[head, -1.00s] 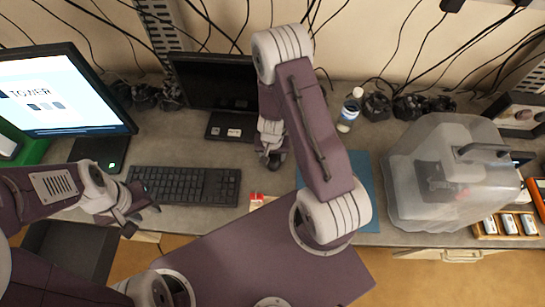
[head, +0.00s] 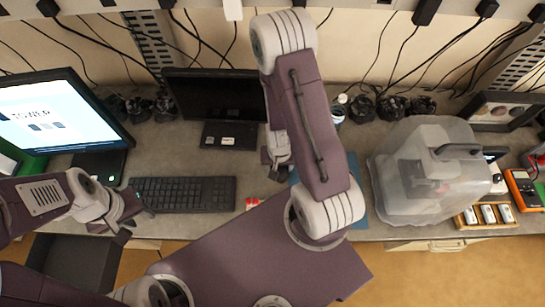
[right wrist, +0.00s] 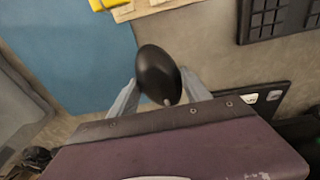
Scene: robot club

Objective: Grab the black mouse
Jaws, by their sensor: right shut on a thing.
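The black mouse (right wrist: 157,70) is a smooth dark oval in the right wrist view, held between the two grey fingers of my right gripper (right wrist: 160,88). The gripper is shut on it. The surface shows beyond it, so it seems held above the desk. In the head view my right gripper (head: 279,172) is right of the keyboard, partly covered by my own arm, and the mouse cannot be made out there. My left gripper (head: 128,215) hangs at the desk's front edge, in front of the keyboard's left end. Its finger gap is unclear.
A black keyboard (head: 183,193) lies on the desk, also in the right wrist view (right wrist: 278,18). A blue mat (head: 358,200) lies to the right. A monitor (head: 62,112) stands left, a dark screen (head: 215,95) behind. A translucent case (head: 425,185) fills the right.

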